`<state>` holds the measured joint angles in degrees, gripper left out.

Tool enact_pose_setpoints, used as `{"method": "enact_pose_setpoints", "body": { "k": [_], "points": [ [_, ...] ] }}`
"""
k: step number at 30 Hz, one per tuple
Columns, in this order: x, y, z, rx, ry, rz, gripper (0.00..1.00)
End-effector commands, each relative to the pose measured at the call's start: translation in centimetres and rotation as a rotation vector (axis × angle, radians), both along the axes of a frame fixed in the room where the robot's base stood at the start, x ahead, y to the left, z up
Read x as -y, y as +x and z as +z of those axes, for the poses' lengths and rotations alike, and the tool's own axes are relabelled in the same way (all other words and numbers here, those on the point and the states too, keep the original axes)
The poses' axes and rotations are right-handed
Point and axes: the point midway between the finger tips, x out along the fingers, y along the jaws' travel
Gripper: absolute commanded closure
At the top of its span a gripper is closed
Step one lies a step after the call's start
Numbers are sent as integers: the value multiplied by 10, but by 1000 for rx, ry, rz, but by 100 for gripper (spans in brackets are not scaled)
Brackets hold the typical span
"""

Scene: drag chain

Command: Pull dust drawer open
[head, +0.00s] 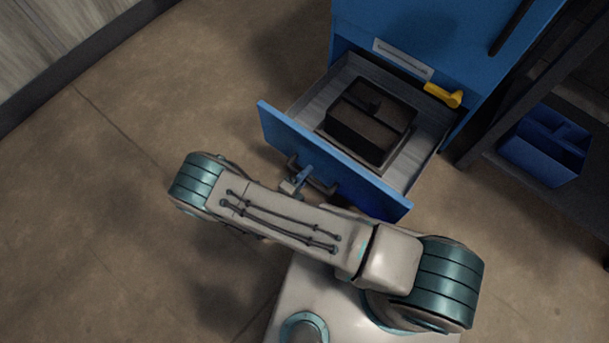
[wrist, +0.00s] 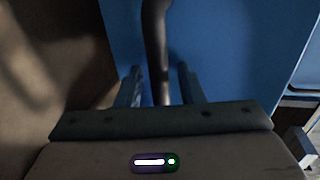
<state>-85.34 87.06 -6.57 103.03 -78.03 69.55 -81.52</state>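The dust drawer (head: 335,160) stands pulled out of the blue cabinet (head: 400,30), with its grey inside showing. Its blue front panel carries a dark bar handle (head: 322,187), which also shows in the wrist view (wrist: 156,45). A dark block-shaped container (head: 370,120) sits inside the drawer. My gripper (head: 301,178) is at the handle, partly hidden by my arm in the head view. In the wrist view my gripper's two fingers (wrist: 160,88) stand apart on either side of the handle, with a narrow gap visible on each side.
A yellow lever (head: 444,95) and a pale label plate (head: 403,59) are on the cabinet above the drawer. A blue bin (head: 546,145) stands on a dark rack at the right. The brown floor (head: 130,110) at the left is clear.

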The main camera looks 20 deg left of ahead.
Motion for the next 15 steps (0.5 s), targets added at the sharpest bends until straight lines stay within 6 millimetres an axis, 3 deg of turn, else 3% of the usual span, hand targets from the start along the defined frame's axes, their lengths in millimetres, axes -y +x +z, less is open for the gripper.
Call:
{"method": "enact_pose_setpoints", "body": {
  "k": [8, 15],
  "points": [
    [-6, -14, 5, 0, 2, 2, 66],
    [-23, -63, 17, -1, 1, 3, 66]
  ]
}}
